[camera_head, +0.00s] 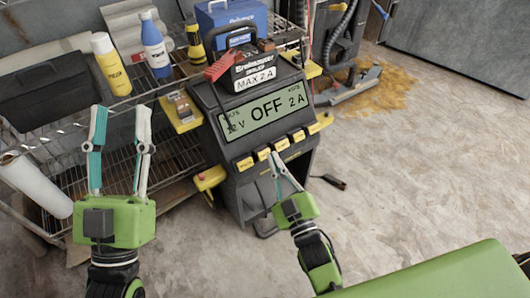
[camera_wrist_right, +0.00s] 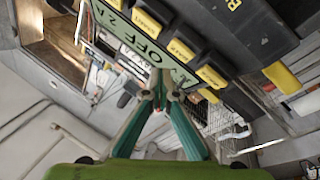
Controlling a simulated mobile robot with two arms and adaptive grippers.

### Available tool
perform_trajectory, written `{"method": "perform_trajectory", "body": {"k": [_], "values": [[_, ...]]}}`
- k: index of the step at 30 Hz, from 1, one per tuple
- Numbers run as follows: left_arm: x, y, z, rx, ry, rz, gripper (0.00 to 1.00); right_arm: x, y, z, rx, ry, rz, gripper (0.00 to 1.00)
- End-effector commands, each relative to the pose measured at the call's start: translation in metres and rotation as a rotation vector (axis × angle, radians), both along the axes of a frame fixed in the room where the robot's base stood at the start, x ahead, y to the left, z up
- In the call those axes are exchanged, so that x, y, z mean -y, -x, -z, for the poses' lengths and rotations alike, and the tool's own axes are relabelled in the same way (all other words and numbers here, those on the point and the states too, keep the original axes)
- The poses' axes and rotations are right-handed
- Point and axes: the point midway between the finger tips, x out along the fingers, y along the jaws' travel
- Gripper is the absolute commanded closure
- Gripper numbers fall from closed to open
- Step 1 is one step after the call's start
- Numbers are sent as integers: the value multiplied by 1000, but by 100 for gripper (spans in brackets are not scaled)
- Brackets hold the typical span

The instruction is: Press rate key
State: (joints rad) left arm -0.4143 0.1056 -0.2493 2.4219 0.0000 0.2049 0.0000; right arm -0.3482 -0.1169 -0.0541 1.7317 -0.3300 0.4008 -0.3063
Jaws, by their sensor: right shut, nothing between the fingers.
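A dark battery charger (camera_head: 232,178) stands on the floor, its lit display (camera_head: 266,115) reading 12 V, OFF and 2 A. Below the display runs a row of yellow keys (camera_head: 281,144); the display (camera_wrist_right: 145,38) and keys (camera_wrist_right: 180,50) also show in the right wrist view. The key labels are too small to read surely. My right gripper (camera_head: 273,155) is shut and empty, its tips at the row near the second and third keys from the left. I cannot tell whether they touch. My left gripper (camera_head: 120,108) is open and empty, left of the charger.
A small battery (camera_head: 254,73) labelled MAX 2A sits on top of the charger. A wire shelf (camera_head: 165,87) with a yellow bottle (camera_head: 111,66) and a blue bottle (camera_head: 156,46) stands behind my left gripper.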

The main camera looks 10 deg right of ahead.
Motion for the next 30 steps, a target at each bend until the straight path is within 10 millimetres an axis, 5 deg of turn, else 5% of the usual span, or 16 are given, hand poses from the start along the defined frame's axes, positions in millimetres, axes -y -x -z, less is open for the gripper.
{"method": "perform_trajectory", "body": {"k": [30], "values": [[-2, -37, 93, -469, -129, -27, 60, 7, 20, -14, 1, 1, 0, 100]]}}
